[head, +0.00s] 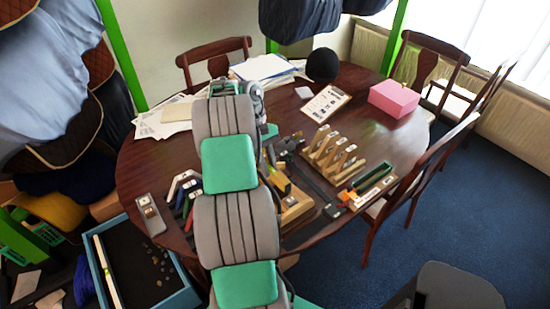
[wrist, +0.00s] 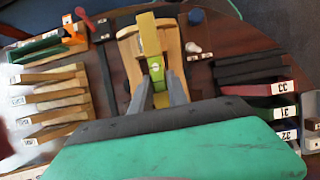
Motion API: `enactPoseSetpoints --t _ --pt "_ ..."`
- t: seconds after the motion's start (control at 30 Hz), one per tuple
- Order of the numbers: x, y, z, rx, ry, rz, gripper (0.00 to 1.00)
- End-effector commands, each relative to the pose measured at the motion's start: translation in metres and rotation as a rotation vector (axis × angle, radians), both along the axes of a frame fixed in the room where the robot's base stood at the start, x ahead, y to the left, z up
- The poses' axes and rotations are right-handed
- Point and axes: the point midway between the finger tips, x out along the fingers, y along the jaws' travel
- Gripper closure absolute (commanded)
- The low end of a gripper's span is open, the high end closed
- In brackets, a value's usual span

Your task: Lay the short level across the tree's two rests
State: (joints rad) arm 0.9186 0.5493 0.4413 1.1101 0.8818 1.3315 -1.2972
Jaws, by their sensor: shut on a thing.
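The short level is a yellow and lime-green bar (wrist: 150,40) in the wrist view, pointing away from my gripper (wrist: 158,92). The gripper's two grey fingers are shut on its near end. The level lies over the pale wooden tree (wrist: 175,42), covering its middle. I cannot tell whether the level touches the tree, and the two rests are not clear. In the head view the tree (head: 297,207) stands near the table's front edge, with the yellow level (head: 280,181) partly showing beside my arm. My arm hides the gripper there.
A wooden rack with several uprights (head: 335,155) stands right of the tree; it is at left in the wrist view (wrist: 50,100). Numbered dark, red and green pieces (wrist: 275,88) lie on the other side. A blue-edged tray (head: 188,298) is at lower left, a pink box (head: 394,99) at back right.

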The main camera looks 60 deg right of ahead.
Motion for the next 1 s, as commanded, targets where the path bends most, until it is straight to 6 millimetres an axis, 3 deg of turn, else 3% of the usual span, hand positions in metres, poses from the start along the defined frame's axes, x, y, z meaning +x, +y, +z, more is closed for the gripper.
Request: enactPoseSetpoints --t 0.07,0.17,0.43,1.0 --pt "-0.015 -0.009 0.001 0.003 0.002 -0.016 1.00" --pt "-0.021 -0.013 -0.002 0.003 0.003 -0.019 1.00" --pt "-0.020 -0.012 -0.018 0.003 0.003 -0.019 1.00" --pt "-0.021 -0.012 -0.016 0.001 0.003 -0.020 1.00"
